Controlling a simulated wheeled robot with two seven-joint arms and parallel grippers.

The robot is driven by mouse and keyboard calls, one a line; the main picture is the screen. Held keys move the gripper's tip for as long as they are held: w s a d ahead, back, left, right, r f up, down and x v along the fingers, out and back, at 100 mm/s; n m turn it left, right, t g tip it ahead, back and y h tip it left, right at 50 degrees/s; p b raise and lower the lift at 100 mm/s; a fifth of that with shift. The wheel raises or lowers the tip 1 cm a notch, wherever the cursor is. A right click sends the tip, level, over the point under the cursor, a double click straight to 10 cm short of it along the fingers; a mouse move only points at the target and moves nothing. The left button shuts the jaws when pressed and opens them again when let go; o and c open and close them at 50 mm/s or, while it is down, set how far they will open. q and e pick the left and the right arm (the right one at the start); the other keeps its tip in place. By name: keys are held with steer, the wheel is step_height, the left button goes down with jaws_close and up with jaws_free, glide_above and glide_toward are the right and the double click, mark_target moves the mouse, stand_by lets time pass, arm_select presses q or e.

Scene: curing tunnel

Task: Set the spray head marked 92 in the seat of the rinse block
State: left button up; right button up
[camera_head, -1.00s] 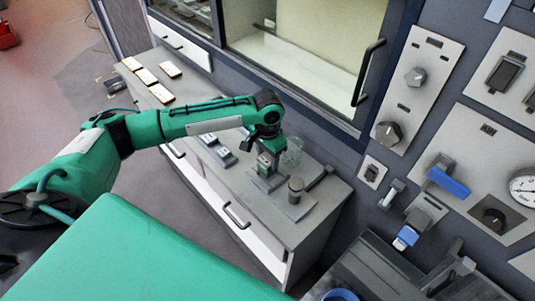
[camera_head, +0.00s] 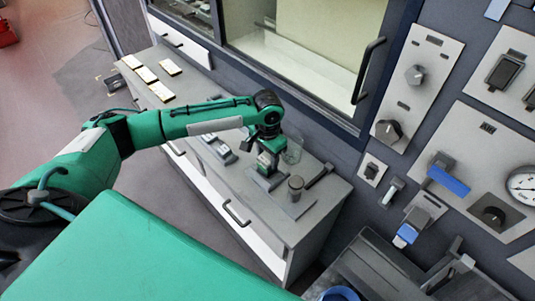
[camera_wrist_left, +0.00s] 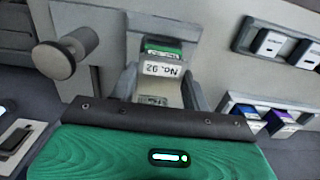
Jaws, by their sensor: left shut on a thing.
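The spray head marked 92 (camera_wrist_left: 162,68) has a white "No. 92" label and a green band, and sits between the fingers of my left gripper (camera_wrist_left: 160,88) in the left wrist view. In the head view my left gripper (camera_head: 268,148) points down and is shut on it, low over the bench. A grey block (camera_head: 267,181), which looks like the rinse block, is directly under the gripper. It shows behind the spray head in the left wrist view (camera_wrist_left: 166,26). The seat is hidden, and I cannot tell how deep the spray head sits. My right gripper is not in view.
A round grey knob (camera_head: 296,184) stands beside the block. Racks with other labelled heads (camera_wrist_left: 268,118) are at the right in the left wrist view. Several pale plates (camera_head: 146,75) lie at the bench's far end.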

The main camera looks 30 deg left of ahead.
arm_select(q)
steer(key=shift+f, duration=0.5)
steer(key=shift+f, duration=0.4)
stand_by(0.3)
steer(key=o, duration=1.1)
steer(key=shift+o, duration=0.2)
